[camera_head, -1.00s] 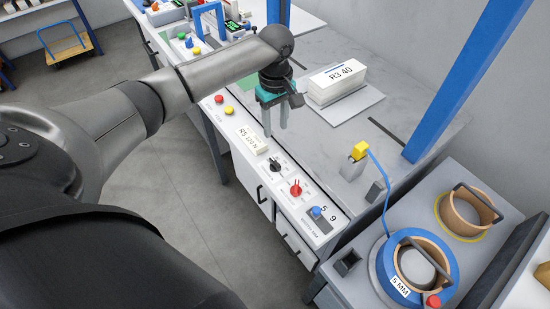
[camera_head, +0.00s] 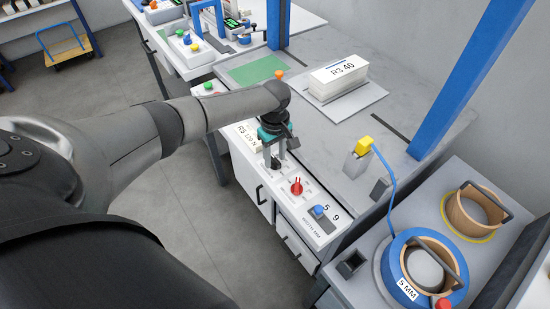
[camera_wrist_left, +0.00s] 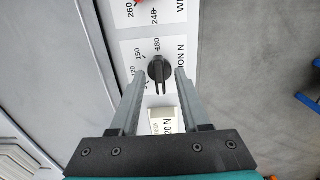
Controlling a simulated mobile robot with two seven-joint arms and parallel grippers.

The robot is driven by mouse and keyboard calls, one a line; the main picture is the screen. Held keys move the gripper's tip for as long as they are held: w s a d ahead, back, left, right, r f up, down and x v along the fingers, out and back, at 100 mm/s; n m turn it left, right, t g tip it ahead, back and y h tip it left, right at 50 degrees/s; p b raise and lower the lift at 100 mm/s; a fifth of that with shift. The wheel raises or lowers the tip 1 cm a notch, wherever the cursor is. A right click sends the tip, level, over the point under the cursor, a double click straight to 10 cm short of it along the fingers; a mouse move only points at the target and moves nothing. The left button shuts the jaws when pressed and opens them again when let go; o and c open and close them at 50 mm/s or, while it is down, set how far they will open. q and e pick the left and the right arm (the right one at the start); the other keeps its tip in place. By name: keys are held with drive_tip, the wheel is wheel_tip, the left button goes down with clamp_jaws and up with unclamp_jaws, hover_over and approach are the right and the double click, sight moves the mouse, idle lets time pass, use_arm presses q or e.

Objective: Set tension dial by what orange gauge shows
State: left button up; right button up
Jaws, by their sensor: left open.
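In the head view the left gripper (camera_head: 274,157) hangs over the front panel and partly hides the dial. A small orange thing (camera_head: 279,75) shows behind my wrist; I cannot tell whether it is the gauge, and no orange gauge can be read.
A red dial (camera_head: 296,187) and a blue dial (camera_head: 319,210) are further along the panel. A white block (camera_wrist_left: 163,121) ending in 20 N stands beside the dial. A blue post (camera_head: 462,80), a paper stack (camera_head: 338,80) and a blue reel (camera_head: 388,266) stand to the right.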

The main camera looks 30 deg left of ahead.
use_arm(q)
drive_tip(key=shift+f, duration=0.1)
drive_tip(key=shift+c, duration=0.3)
clamp_jaws()
